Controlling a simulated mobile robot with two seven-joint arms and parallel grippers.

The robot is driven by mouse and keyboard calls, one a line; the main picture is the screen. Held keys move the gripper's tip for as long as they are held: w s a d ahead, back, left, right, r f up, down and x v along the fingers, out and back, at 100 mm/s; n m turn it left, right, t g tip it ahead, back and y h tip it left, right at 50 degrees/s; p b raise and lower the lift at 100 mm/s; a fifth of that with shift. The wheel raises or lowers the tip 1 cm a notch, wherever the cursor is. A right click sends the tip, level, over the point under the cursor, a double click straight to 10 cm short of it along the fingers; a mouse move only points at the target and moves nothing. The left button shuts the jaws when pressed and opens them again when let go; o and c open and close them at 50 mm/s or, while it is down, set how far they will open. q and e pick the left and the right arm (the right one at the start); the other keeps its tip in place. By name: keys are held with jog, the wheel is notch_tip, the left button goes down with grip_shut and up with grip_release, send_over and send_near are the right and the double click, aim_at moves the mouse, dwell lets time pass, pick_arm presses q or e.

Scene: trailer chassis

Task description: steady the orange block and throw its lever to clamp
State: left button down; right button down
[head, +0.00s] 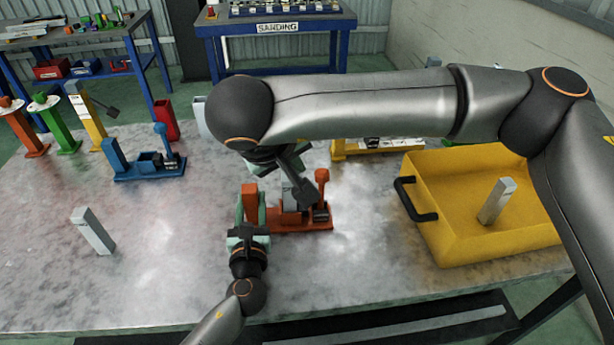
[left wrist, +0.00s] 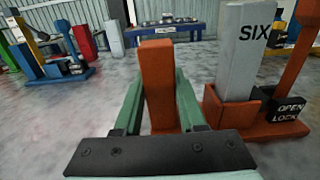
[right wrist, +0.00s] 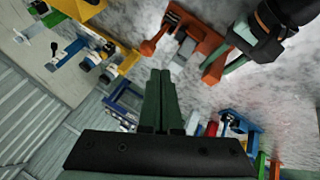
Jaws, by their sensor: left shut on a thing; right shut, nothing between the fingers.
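The orange block (head: 285,222) sits on the grey table with an upright post (left wrist: 160,85) at its left end. A grey bar marked SIX (left wrist: 243,60) stands in it. Its lever (head: 321,185) stands upright at the right end, beside a dark OPEN/LOCK label (left wrist: 287,112). My left gripper (head: 250,212) is shut on the post, one finger on each side. My right gripper (right wrist: 160,75) is shut and empty, apart from the block; in the right wrist view the lever (right wrist: 152,44) lies beyond its tips. In the head view my right arm largely hides its fingers.
A yellow tray (head: 440,245) with a grey bar (head: 497,200) stands at the right. A blue block (head: 145,170) and a loose grey bar (head: 92,231) are on the left. A yellow block (head: 370,147) stands behind. The front left table is clear.

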aim_at(322, 179)
jog(key=x, duration=1)
jog(key=shift+d, duration=0.15)
dwell(0.4)
jog(key=shift+d+r+m+y, duration=0.15)
jog(key=shift+d+m+y, duration=0.25)
jog(key=shift+d+y, duration=0.8)
jog(key=d+f+m+y, duration=0.2)
jog(key=d+y, duration=0.4)
jog(key=d, duration=0.3)
jog(key=shift+d+f+y, duration=0.3)
jog(key=shift+d+f, duration=0.05)
jog(key=shift+f, duration=0.4)
jog(key=shift+a, duration=0.15)
